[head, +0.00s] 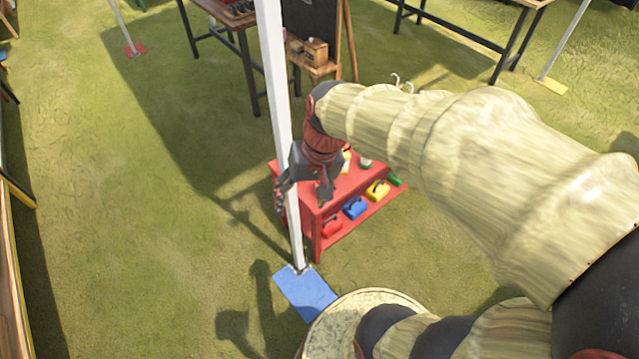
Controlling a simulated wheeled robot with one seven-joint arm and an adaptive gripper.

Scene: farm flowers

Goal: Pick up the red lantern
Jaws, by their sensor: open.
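A small red lantern-like item with a dark handle (332,227) sits at the near left end of the lower shelf of a low red stand (330,205). Its fine shape is too small to tell. My gripper (304,194) is open and empty, with its fingers pointing down by the stand's left end. In the picture it lies above and left of the red item, apart from it. A white pole overlaps the gripper; how near they are I cannot tell.
A blue (355,207), a yellow (378,190) and a green item (396,180) share the lower shelf. The white pole (282,130) rises from a blue base plate (304,292) close to the stand. A wooden stand with boxes (317,52) is behind. Open grass lies left.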

